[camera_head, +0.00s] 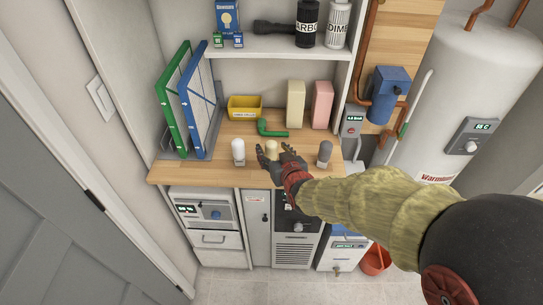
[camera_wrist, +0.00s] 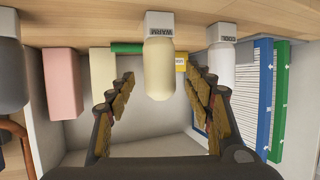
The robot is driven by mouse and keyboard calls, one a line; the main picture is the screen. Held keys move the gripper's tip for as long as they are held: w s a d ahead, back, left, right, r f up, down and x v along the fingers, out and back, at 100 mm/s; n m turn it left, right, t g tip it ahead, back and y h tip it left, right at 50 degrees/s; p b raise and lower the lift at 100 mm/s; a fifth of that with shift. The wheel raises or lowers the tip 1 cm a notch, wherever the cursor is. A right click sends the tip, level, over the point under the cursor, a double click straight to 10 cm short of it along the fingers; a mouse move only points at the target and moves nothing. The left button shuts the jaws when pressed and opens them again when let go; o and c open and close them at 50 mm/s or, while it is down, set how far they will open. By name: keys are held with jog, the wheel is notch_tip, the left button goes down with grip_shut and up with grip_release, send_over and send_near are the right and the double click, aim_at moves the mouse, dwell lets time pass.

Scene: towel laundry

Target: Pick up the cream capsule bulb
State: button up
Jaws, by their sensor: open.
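The cream capsule bulb (camera_head: 271,146) stands upright on the wooden counter, between a white bulb (camera_head: 238,150) and a dark grey bulb (camera_head: 324,153). In the wrist view, which is upside down, the cream bulb (camera_wrist: 158,70) sits in a pale base marked WARM (camera_wrist: 159,25). My gripper (camera_head: 277,155) is open at the counter's front, close to the cream bulb, and partly hides it in the head view. In the wrist view its fingertips (camera_wrist: 160,76) are spread to either side of the bulb's rounded top, with gaps on both sides. I cannot tell how deep the bulb is between them.
Behind the bulbs are a green pipe elbow (camera_head: 270,130), a yellow bin (camera_head: 244,107), and cream (camera_head: 295,104) and pink (camera_head: 321,104) blocks. Green (camera_head: 173,100) and blue (camera_head: 197,105) framed filters stand at left. A shelf (camera_head: 280,46) hangs above.

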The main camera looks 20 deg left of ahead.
jog(key=shift+x, duration=1.2)
jog(key=shift+s, duration=0.1)
jog(key=c, duration=0.3)
jog(key=c, duration=1)
